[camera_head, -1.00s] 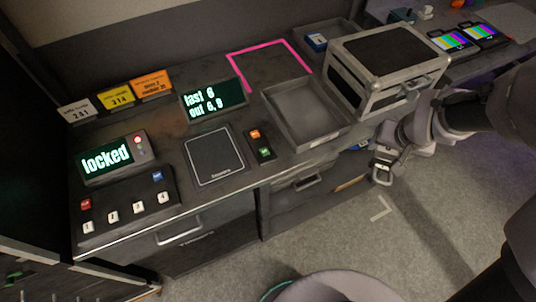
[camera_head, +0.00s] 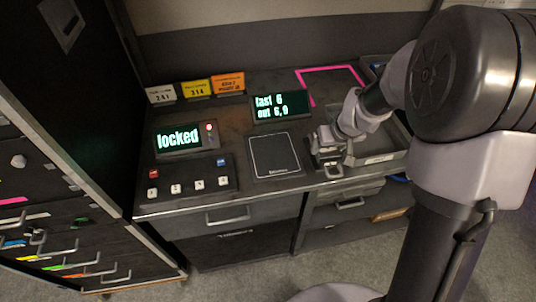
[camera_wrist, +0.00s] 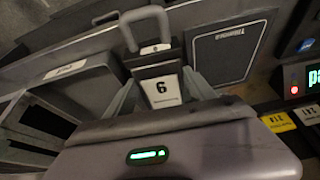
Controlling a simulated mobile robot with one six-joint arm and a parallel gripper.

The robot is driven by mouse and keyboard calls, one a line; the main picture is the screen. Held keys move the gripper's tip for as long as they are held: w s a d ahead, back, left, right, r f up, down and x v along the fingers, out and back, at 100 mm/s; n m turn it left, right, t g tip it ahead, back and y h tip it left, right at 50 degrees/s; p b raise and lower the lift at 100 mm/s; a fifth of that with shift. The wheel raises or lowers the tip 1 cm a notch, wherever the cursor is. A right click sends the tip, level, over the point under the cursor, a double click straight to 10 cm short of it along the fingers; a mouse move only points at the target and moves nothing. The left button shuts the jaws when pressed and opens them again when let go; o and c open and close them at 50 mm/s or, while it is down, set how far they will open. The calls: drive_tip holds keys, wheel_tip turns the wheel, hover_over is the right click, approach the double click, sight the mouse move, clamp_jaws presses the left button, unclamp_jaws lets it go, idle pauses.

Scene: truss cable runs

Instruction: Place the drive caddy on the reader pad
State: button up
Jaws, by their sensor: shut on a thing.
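The drive caddy (camera_wrist: 161,90) shows in the wrist view as a dark block with a white label reading 6 and a grey loop handle. My gripper (camera_wrist: 163,98) is shut on it, one finger at each side. In the head view my gripper (camera_head: 328,155) is over the bench, just right of the reader pad, and mostly hides the caddy. The reader pad (camera_head: 275,155) is a dark, bare square with a pale outline. It also shows in the wrist view (camera_wrist: 229,52), to the right of the caddy and apart from it.
A grey open tray (camera_head: 385,157) lies right of my gripper. A screen reading "last 6, out 6,9" (camera_head: 281,106) stands behind the pad. A "locked" display (camera_head: 182,138) and a button panel (camera_head: 193,178) are to the left. A pink outline (camera_head: 330,73) marks the back right.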

approach(272, 149)
drive_tip(key=shift+w+d+f+b, duration=0.35)
drive_tip(key=shift+w+d+f, duration=0.05)
drive_tip(key=shift+w+f, duration=0.4)
drive_tip(key=shift+w+a, duration=0.15)
drive_tip(key=shift+a, duration=0.4)
wheel_tip(272, 149, down, 3)
drive_tip(key=shift+f+b, duration=0.25)
drive_tip(key=shift+b, duration=0.7)
drive_tip(key=shift+f, duration=0.15)
drive_tip(key=o, duration=1.8)
